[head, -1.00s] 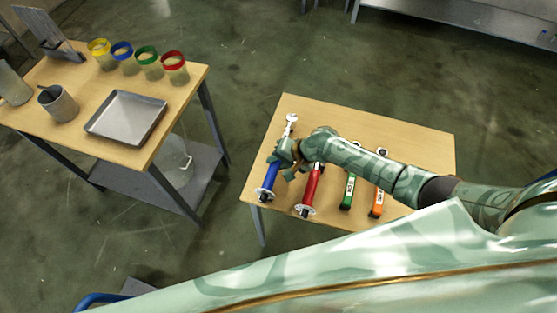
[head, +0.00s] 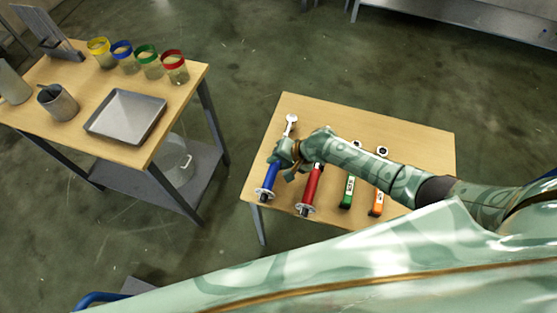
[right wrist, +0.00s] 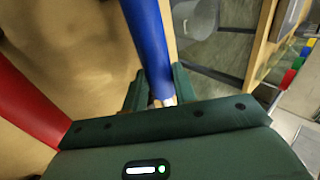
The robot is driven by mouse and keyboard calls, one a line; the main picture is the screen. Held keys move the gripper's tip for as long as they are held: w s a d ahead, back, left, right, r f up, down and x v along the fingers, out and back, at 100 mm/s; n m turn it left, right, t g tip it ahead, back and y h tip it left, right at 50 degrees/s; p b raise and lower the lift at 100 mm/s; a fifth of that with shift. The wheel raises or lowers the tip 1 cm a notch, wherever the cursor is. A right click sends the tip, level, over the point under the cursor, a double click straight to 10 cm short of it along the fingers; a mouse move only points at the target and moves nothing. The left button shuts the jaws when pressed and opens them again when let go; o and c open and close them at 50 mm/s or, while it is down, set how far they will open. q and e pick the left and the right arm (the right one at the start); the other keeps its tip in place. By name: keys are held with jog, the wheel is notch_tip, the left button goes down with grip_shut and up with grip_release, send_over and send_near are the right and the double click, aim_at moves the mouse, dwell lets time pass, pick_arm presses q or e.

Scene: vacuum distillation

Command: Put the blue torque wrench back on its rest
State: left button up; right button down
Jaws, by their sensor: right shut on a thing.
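The blue torque wrench (head: 269,177) lies at the left end of the small wooden table, its silver head pointing to the far side. My right gripper (head: 287,152) is shut on its shaft, between the blue handle and the head. In the right wrist view the blue handle (right wrist: 150,45) runs up from between the two dark green fingers (right wrist: 152,95). I cannot tell whether the wrench touches the table or a rest; no rest can be made out under it. My left gripper is not in view.
A red torque wrench (head: 311,186) lies just right of the blue one, with green (head: 348,190) and orange (head: 378,200) tools beyond. The far part of the wooden table (head: 400,130) is clear. Another table at left holds a metal tray (head: 126,116) and several jars.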

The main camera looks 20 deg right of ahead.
jog(key=shift+w+f+b, duration=0.1)
jog(key=shift+f+b, duration=0.5)
jog(key=shift+f, duration=0.35)
jog(key=c, duration=1)
grip_release()
jog(key=shift+c, duration=0.2)
jog(key=shift+f, duration=0.15)
jog(key=p+v, duration=0.6)
jog(key=v, duration=1)
jog(key=shift+s+r, duration=0.2)
jog(key=shift+d, duration=0.15)
